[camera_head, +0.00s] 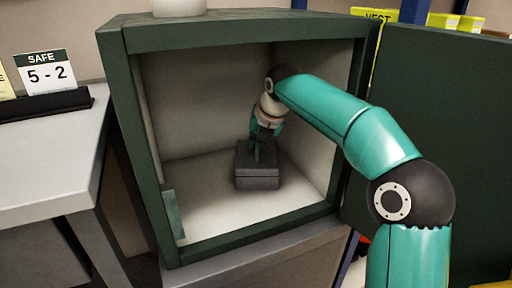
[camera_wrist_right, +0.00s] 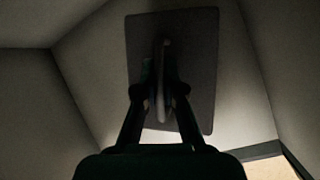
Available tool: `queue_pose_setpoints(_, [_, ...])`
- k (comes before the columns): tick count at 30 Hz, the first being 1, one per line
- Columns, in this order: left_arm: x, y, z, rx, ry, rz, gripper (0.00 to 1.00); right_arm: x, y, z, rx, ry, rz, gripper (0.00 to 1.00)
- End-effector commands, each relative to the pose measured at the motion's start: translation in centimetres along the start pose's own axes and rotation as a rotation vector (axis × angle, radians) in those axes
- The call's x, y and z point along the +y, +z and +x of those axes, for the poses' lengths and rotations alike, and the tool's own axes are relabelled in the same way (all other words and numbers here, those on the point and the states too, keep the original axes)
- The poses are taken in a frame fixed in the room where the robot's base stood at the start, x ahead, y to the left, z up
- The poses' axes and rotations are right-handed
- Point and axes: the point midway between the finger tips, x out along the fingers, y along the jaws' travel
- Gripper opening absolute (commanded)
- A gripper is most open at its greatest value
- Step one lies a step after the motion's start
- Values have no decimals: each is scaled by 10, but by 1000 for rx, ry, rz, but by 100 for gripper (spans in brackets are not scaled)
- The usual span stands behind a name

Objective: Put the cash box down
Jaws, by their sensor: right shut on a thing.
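The cash box (camera_head: 257,179) is a small dark grey box inside the open green safe (camera_head: 232,31). It looks to be at or just above the safe's pale floor (camera_head: 205,212); I cannot tell whether it touches. My right gripper (camera_head: 262,150) reaches in from the right and is shut on the handle on top of the box. In the right wrist view the box lid (camera_wrist_right: 195,60) lies beyond my right gripper (camera_wrist_right: 162,95), whose fingers close around the pale handle. My left gripper is not in view.
The safe door (camera_head: 440,140) stands open on the right, behind my right arm. A grey desk (camera_head: 50,165) with a "5-2" safe sign (camera_head: 46,74) is on the left. Bare floor surrounds the box inside the safe. A pale round object (camera_head: 179,7) stands on top of the safe.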

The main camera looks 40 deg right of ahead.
Motion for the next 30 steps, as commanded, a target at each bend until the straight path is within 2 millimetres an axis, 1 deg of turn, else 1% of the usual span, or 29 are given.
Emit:
queue_pose_setpoints(5, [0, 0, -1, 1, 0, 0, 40, 0, 1, -2, -3, 2, 1, 0])
queue_pose_setpoints(6, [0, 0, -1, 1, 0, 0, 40, 0, -1, 0, 4, -2, 0, 12])
queue_pose_setpoints(8, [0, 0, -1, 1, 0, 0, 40, 0, -1, 0, 4, -2, 0, 22])
queue_pose_setpoints(9, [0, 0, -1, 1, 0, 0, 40, 0, -1, 0, 3, -2, 0, 29])
queue_pose_setpoints(10, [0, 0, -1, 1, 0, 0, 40, 0, -1, 0, 3, -2, 0, 33])
queue_pose_setpoints(18, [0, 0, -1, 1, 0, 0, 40, 0, 0, 0, 3, -1, 0, 33])
queue_pose_setpoints(22, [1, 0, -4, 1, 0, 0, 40, 1, 0, -6, 2, -1, -1, 33])
queue_pose_setpoints(26, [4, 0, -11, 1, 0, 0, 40, 1, 1, -21, 1, 0, -1, 33])
queue_pose_setpoints(29, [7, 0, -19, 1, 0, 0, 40, 2, 2, -40, 1, 0, -2, 33])
queue_pose_setpoints(30, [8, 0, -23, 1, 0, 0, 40, 3, 2, -49, 0, 1, -2, 33])
